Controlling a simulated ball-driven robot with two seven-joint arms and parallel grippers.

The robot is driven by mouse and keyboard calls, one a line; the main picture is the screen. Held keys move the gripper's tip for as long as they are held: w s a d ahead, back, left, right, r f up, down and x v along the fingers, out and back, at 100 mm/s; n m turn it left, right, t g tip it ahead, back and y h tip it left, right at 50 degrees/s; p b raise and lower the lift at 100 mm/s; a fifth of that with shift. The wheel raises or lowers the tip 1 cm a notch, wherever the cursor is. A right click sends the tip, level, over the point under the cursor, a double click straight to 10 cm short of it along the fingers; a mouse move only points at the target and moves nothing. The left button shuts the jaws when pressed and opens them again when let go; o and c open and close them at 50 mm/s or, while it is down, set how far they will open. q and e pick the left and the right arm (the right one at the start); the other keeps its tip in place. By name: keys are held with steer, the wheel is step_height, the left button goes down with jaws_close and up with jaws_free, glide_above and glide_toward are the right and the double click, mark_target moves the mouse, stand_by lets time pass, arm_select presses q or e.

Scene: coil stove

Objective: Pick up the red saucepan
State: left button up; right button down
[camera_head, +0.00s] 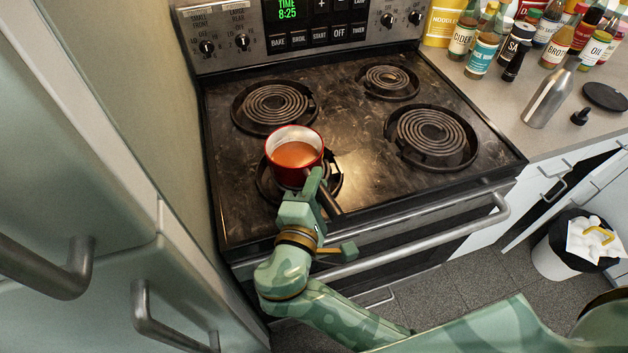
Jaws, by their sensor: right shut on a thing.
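The red saucepan (281,175) holds an orange-brown liquid and is over the front left coil of the stove (300,217). Its dark handle (330,205) points toward the front edge of the stove. My right gripper (318,190) is shut on the saucepan's handle, close to the pan's body. I cannot tell whether the pan's base touches the coil. The saucepan looks about level. My left gripper is not in view.
The back left coil (273,104), back right coil (387,80) and front right coil (432,137) are empty. Several bottles (484,50) stand on the right counter (540,139). A cabinet wall (128,85) is close on the left. An oven handle (420,240) runs along the front.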

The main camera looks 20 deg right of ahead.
step_height(320, 180, up, 3)
steer(key=shift+r+p, duration=0.1)
steer(key=shift+p, duration=1.05)
steer(key=s+r+p, duration=0.1)
steer(key=r+p, duration=0.1)
steer(key=s+d+r+p, duration=0.1)
steer(key=s+r+p, duration=0.1)
steer(key=p, duration=0.1)
steer(key=s+r+p, duration=0.2)
steer(key=r+p, duration=0.1)
steer(key=shift+s+d, duration=0.25)
steer(key=shift+d, duration=0.05)
steer(key=s+d+r+p, duration=0.2)
steer(key=s+p, duration=0.1)
steer(key=s, duration=0.5)
steer(key=shift+r+p, duration=0.2)
steer(key=shift+p, duration=0.2)
steer(key=shift+d, duration=0.1)
